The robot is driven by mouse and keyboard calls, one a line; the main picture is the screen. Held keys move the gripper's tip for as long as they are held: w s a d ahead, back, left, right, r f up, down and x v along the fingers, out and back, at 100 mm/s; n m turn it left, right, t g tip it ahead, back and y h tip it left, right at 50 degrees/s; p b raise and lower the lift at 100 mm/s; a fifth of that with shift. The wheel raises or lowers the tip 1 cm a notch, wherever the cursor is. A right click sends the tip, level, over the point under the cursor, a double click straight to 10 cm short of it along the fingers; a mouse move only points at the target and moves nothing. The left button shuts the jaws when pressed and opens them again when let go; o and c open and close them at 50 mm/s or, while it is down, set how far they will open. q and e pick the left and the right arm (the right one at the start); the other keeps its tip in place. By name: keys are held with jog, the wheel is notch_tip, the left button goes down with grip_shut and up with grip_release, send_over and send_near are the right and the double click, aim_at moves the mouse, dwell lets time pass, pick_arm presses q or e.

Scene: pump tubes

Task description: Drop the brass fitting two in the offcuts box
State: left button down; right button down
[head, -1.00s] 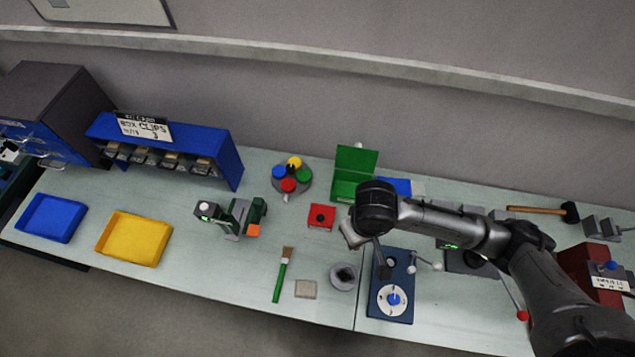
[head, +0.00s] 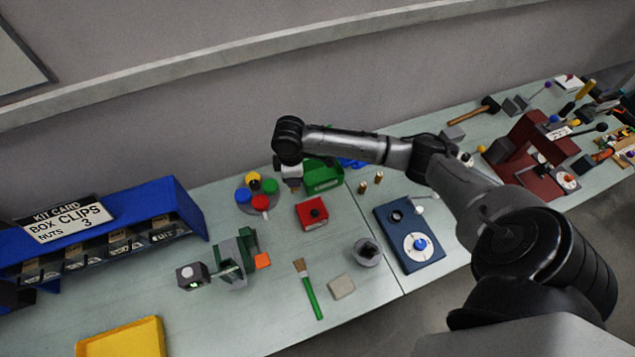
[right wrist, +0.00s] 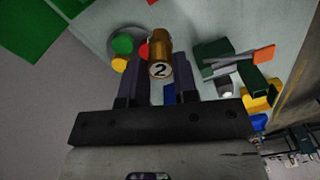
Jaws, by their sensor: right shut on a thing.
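The brass fitting two (right wrist: 160,50), a brass cylinder with a white end marked "2", is between my right gripper's fingers in the right wrist view. My right gripper (head: 292,183) is shut on it, and the fitting's end faces the wrist camera. In the head view this gripper is at the back of the bench, between the round holder of coloured caps (head: 257,190) and the open green box (head: 323,184). The green box also shows at the upper left of the right wrist view (right wrist: 28,30). I cannot read which container is the offcuts box. My left gripper is not in view.
Two small brass cylinders (head: 378,177) stand right of the green box. A yellow tray (head: 122,340) is at front left.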

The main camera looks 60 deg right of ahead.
jog(key=w+d+f+n+b, duration=0.1)
jog(key=d+f+n+b, duration=0.25)
jog(key=d, duration=0.55)
jog(key=w+d+f+n+b, duration=0.1)
jog(key=d+f+n+b, duration=0.3)
jog(key=d, duration=0.6)
notch_tip(320, 180, down, 7)
jog(key=b, duration=0.5)
jog(key=shift+d+m, duration=0.4)
jog(key=shift+m, duration=0.05)
jog(key=shift+w+r, duration=0.1)
jog(key=shift+r, duration=0.05)
jog(key=c, duration=0.8)
grip_release()
notch_tip(320, 180, up, 14)
jog(key=shift+w, duration=0.15)
